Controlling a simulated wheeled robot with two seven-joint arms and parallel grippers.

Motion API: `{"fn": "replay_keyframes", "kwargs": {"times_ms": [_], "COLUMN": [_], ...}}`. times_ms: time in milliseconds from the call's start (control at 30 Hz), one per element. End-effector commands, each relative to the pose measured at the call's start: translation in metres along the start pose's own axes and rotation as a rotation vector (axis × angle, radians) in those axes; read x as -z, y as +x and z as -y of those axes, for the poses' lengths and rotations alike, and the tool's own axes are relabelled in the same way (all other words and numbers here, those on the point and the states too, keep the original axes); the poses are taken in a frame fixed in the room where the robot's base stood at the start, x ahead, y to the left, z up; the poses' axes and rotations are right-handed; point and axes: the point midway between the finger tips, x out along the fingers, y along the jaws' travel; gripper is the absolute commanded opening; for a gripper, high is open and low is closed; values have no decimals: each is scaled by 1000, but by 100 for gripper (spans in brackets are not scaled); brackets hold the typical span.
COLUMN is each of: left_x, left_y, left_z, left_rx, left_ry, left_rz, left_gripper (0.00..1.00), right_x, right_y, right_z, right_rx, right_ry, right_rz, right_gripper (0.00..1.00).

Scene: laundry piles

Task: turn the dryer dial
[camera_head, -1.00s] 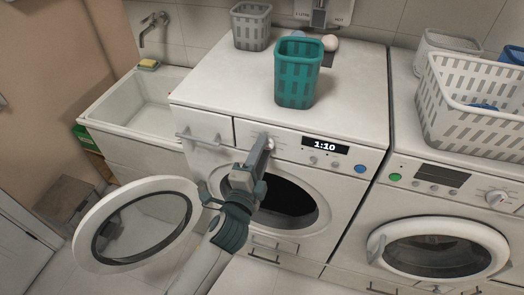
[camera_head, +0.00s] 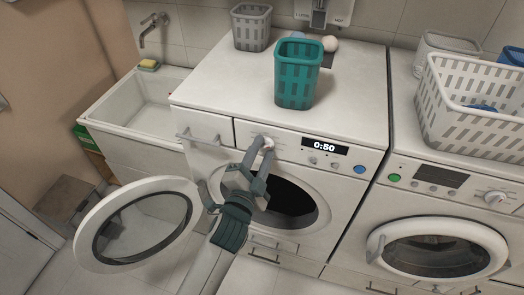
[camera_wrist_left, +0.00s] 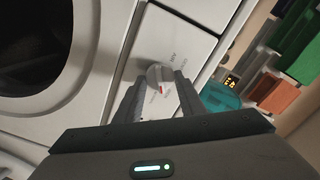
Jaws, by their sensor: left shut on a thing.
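The dryer (camera_head: 345,190) is the left machine, with its round door (camera_head: 90,243) swung open to the left. Its display (camera_head: 325,146) reads 0:50. The dial (camera_head: 268,143) is a small pale knob at the left of the panel. My left gripper (camera_head: 262,148) reaches up to the panel, its fingers at the dial. In the left wrist view, the dial (camera_wrist_left: 158,75) with a red mark sits between the two fingertips (camera_wrist_left: 157,85), which are shut on it. My right gripper is not in view.
A teal basket (camera_head: 297,75) and a grey basket (camera_head: 251,27) stand on the dryer top. A second machine (camera_head: 440,230) stands at right with a white laundry basket (camera_head: 470,105) on it. A sink (camera_head: 130,115) is at left.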

Motion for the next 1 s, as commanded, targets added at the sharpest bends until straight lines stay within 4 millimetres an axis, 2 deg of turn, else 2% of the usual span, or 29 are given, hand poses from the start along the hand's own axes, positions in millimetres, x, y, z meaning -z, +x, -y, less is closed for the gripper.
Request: {"fn": "replay_keyframes", "kwargs": {"times_ms": [700,1000], "left_x": [0,0], "left_y": [0,0], "left_z": [0,0], "left_rx": [-2,-2], "left_ry": [-681,-900], "left_rz": [3,3], "left_gripper": [14,14], "right_x": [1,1], "right_y": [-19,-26], "right_z": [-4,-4], "right_rx": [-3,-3], "right_ry": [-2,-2], "right_rz": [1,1], "right_gripper": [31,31]}}
